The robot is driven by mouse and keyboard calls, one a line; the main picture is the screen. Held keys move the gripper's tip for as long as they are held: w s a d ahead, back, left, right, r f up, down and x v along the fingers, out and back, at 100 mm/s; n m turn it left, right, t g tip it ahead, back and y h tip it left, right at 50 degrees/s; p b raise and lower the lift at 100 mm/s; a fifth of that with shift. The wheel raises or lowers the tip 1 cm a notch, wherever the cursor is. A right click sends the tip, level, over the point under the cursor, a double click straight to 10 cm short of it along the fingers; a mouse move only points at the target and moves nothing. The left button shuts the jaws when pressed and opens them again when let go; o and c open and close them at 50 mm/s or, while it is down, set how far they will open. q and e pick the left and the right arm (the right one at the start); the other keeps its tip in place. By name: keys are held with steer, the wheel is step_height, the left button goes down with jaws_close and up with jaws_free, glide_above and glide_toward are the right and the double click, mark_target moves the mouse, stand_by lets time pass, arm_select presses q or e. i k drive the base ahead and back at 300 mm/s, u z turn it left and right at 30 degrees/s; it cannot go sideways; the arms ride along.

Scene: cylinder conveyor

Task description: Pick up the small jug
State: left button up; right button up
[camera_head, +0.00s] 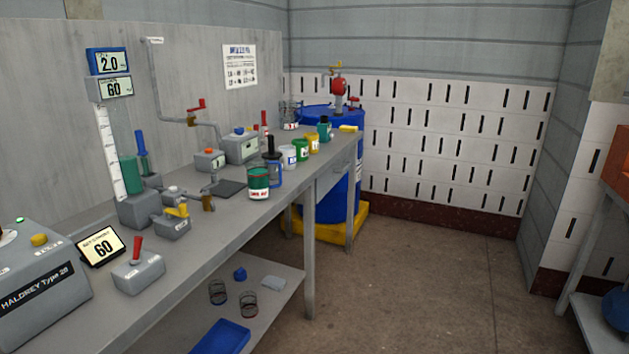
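A small clear bluish jug with a blue handle (275,173) stands upright on the grey workbench (228,216), right behind a green can (258,183). The can hides part of its lower left side. Another clear container (287,112) stands at the far end of the bench; I cannot tell whether it is a jug. Neither of my grippers shows in the head view.
Several small tubs, including a yellow one (312,143), line the bench beyond the jug. Levers, valves and a tall measuring column (132,175) crowd its left side. A blue drum (334,200) stands behind. The floor (400,285) on the right is clear.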

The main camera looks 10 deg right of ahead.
mark_target(258, 187)
steer(key=z, duration=0.55)
steer(key=k, duration=1.3)
steer(key=z, duration=0.75)
steer(key=i, duration=1.4)
steer(key=u, duration=1.05)
steer(key=i, duration=1.05)
steer(key=u, duration=1.15)
